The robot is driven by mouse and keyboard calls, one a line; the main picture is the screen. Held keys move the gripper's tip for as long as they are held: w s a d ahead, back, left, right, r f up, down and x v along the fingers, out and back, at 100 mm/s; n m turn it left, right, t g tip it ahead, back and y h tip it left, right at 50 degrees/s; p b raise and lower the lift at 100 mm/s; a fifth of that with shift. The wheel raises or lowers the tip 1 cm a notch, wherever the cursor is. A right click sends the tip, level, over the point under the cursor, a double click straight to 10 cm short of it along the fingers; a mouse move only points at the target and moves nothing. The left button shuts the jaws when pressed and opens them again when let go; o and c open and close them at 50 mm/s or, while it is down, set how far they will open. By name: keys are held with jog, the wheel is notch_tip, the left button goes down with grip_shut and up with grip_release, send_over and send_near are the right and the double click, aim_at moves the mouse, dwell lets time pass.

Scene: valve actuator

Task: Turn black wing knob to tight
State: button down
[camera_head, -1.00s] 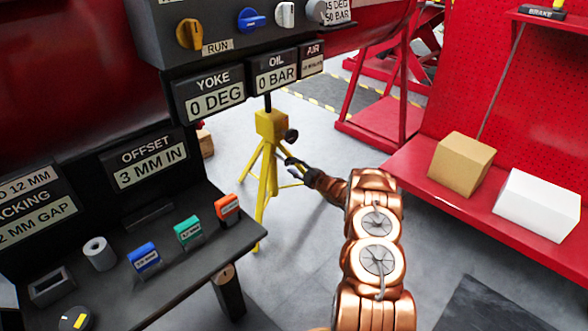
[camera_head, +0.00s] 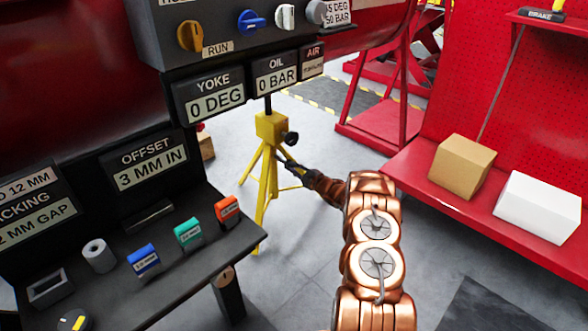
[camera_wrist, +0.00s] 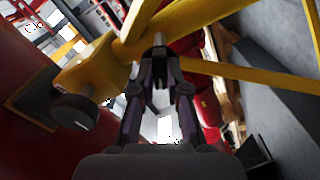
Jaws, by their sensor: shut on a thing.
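A yellow tripod stand (camera_head: 271,127) stands on the floor, with a round black knob (camera_head: 291,138) on its head. In the wrist view this round knob (camera_wrist: 75,110), with a white mark, is left of my gripper and apart from it. My gripper (camera_head: 284,162) is below the round knob, at the tripod's legs. In the wrist view my gripper (camera_wrist: 158,62) is shut on a small dark piece, seemingly the black wing knob (camera_wrist: 158,40), beside the yellow legs. The fingers hide most of it, so its turn angle cannot be told.
A dark bench (camera_head: 190,262) with colored blocks is at the left, below a panel (camera_head: 205,98) of gauges and knobs. A red shelf (camera_head: 420,179) at the right holds a tan box (camera_head: 462,167) and a white box (camera_head: 537,207). Grey floor lies between.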

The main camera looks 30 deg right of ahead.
jog(key=shift+p, duration=0.3)
jog(key=shift+f+m+p, duration=0.1)
jog(key=shift+m+p, duration=2.75)
jog(key=shift+m, duration=3.05)
jog(key=c, duration=1.2)
grip_release()
jog(key=shift+o, duration=0.2)
jog(key=shift+s, duration=0.1)
